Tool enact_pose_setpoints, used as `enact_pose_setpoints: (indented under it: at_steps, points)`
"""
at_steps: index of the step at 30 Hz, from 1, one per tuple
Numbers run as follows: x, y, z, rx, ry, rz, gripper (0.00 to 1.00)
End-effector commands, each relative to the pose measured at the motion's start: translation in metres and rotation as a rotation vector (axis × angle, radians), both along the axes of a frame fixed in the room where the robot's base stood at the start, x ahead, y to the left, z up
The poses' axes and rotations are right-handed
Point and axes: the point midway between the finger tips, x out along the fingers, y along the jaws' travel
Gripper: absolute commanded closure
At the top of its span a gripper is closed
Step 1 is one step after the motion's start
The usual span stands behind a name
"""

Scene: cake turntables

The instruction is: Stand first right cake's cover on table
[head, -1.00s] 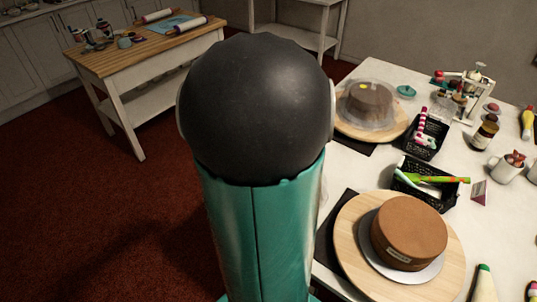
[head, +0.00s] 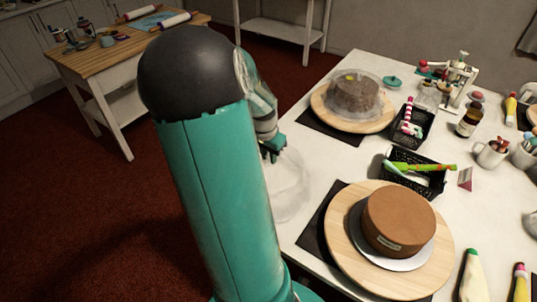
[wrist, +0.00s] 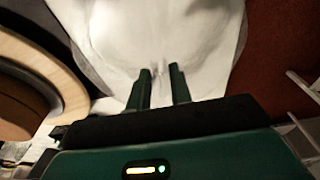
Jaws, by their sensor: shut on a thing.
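My gripper (head: 272,150) is shut on the clear cake cover (head: 288,188), at the table's left edge between the two turntables. In the wrist view the fingers (wrist: 158,88) close around the knob at the top of the transparent cover (wrist: 150,35). I cannot tell whether the cover's rim touches the table. The near brown cake (head: 398,220) is uncovered on its white board and wooden turntable (head: 345,235). My arm hides part of the space left of the cover.
A farther cake (head: 352,95) stands under its own clear cover on a second turntable (head: 325,110). Black baskets (head: 417,180), bottles, mugs and piping bags crowd the right side of the white table (head: 340,160). A dark mat (head: 312,235) lies under the near turntable.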

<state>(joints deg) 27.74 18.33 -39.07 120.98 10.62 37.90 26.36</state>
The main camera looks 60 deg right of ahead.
Motion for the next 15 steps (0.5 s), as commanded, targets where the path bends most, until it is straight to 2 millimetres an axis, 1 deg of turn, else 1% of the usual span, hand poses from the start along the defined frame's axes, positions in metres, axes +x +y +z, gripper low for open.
enact_pose_setpoints:
  at_steps: [4,5,7,8,15]
  points:
    - [-0.0001,0.0002,-0.0042,0.0,0.0,0.0,1.0]
    - [0.0001,0.0001,-0.0038,0.0,0.0,0.0,0.73]
    - [0.0001,0.0001,-0.0036,0.0,0.0,0.0,0.59]
    - [0.0,0.0003,-0.0036,0.0,0.0,0.0,0.57]
    - [0.0,0.0002,-0.0034,0.0,0.0,0.0,0.57]
